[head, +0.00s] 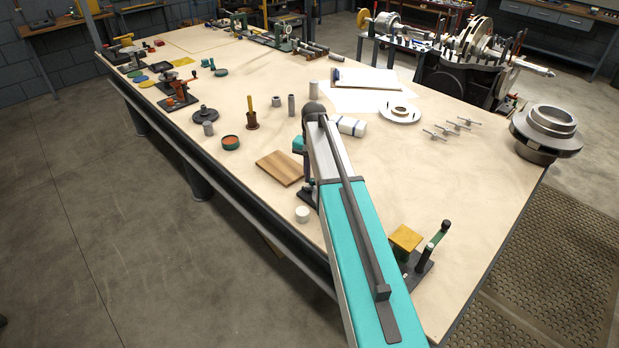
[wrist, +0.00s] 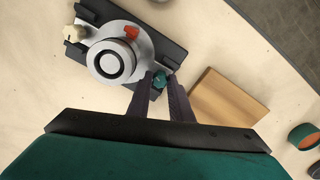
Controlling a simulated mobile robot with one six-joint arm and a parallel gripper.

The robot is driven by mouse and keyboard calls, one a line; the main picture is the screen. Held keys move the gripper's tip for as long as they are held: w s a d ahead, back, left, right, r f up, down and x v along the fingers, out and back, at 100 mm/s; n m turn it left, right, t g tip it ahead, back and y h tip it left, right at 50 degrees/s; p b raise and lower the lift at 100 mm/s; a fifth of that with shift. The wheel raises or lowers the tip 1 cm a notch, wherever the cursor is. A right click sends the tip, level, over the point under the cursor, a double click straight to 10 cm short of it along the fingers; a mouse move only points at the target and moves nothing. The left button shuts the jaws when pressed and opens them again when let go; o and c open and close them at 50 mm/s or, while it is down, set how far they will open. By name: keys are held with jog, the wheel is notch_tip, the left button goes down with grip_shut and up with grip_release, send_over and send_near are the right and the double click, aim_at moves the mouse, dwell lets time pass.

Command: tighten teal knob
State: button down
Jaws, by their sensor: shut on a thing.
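In the wrist view a round grey metal casing (wrist: 112,62) sits on a black base (wrist: 173,52). The small teal knob (wrist: 160,79) is at the casing's lower right edge. My gripper (wrist: 162,84) has its two dark fingers on either side of the knob and is shut on it. The fingers hide part of the knob. A red knob (wrist: 131,33) is at the casing's upper side and a cream knob (wrist: 75,33) at its upper left. In the head view my arm hides most of the casing.
A wooden board (head: 280,167) lies beside the casing; it also shows right of my fingers in the wrist view (wrist: 228,97). A round tin (head: 231,142) and a white cylinder (head: 302,214) stand nearby. A black stand with a yellow block (head: 405,238) is right of my arm.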

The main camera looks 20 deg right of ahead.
aim_at(312, 179)
jog(key=m, duration=1.2)
jog(key=shift+b, duration=0.35)
jog(key=c, duration=1.6)
grip_release()
jog(key=shift+r, duration=0.1)
jog(key=shift+w+r+b, duration=0.1)
jog(key=shift+r+b, duration=1.35)
jog(key=shift+r, duration=5.45)
